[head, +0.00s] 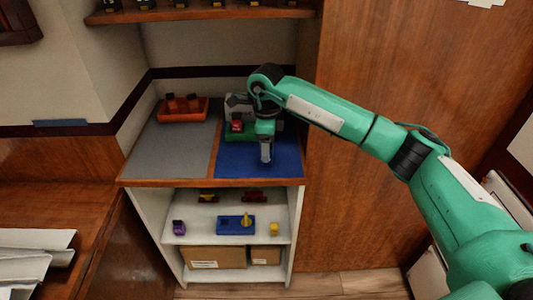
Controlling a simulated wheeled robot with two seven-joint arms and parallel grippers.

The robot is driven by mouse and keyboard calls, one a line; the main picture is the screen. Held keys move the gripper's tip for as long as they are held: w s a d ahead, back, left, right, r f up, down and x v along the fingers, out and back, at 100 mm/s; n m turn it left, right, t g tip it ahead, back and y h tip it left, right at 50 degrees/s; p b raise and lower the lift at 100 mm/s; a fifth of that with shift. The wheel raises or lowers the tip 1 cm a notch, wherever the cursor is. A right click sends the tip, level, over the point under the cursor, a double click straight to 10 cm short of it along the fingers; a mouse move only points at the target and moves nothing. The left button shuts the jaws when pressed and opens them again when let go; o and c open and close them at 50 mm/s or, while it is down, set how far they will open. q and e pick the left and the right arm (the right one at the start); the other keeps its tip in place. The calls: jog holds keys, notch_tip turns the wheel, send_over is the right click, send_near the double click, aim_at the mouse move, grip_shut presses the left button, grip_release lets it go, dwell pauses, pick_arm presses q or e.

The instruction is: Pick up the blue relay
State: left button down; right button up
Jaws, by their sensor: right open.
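My right gripper (266,155) points down over the blue mat (285,163) on top of the cabinet, at the front edge of a green tray (232,137). It is open, and nothing shows held in it. I cannot make out a separate blue relay; one near the gripper could be hidden by it or blend with the mat. A red relay (237,125) sits at the green tray, left of the gripper. My left gripper is not in view.
An orange tray (184,116) with dark pieces stands at the back of the grey mat (165,145). The shelf below holds a purple piece (179,227), a blue block (230,225) with a yellow peg, and a yellow piece (274,229). An upper shelf (200,14) overhangs behind.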

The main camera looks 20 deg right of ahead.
jog(key=shift+f, duration=1.35)
jog(key=c, duration=1.1)
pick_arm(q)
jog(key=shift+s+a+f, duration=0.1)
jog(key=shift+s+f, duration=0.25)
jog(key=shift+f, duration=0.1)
pick_arm(e)
jog(key=shift+r, duration=0.1)
